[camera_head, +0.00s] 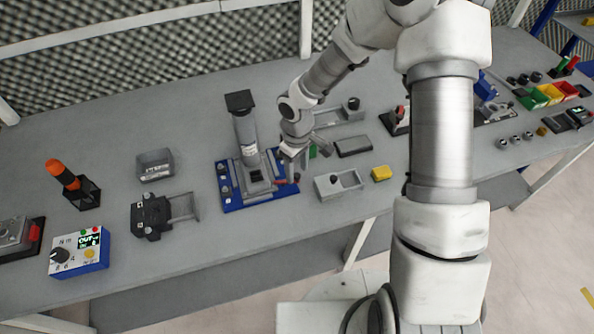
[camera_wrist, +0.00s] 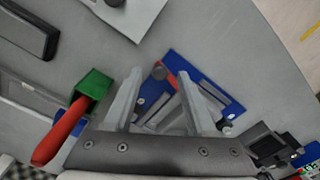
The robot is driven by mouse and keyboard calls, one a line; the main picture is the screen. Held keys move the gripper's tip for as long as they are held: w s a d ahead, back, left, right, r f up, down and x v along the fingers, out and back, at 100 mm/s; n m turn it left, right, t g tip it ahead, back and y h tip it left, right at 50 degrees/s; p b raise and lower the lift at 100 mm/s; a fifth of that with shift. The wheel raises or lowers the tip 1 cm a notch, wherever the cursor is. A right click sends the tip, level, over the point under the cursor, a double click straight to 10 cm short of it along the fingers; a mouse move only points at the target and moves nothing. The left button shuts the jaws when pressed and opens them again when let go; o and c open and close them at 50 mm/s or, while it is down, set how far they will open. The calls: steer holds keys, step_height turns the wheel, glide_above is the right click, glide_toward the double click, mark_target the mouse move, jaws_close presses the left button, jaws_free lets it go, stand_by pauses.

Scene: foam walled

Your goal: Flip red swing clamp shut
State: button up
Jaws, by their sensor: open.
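A blue base plate (camera_head: 233,202) carries a grey upright column (camera_head: 246,135) with a dark square top. A small red arm (camera_head: 281,182), seemingly the red swing clamp, lies at its right edge, partly hidden. In the wrist view a red strip (camera_wrist: 168,77) shows on the blue plate (camera_wrist: 223,91) between my fingers. My gripper (camera_head: 292,160) is over the right side of the plate. In the wrist view its two fingers (camera_wrist: 160,88) are apart, with nothing clearly held between them. I cannot tell whether a finger touches the red arm.
A green block (camera_wrist: 95,86) with a red handle (camera_wrist: 60,133) stands close left of my fingers in the wrist view. A black clamp-like device (camera_head: 151,217) is to the left.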

steer(key=shift+f, duration=0.55)
jaws_close()
steer(key=shift+w+a+r+n+p, duration=0.15)
steer(key=shift+w+n, duration=0.15)
steer(key=shift+n, duration=0.45)
steer(key=shift+w+d+f+n+p, duration=0.15)
steer(key=shift+w+n, duration=0.1)
steer(key=shift+n, duration=0.5)
steer(key=shift+a+r, duration=0.1)
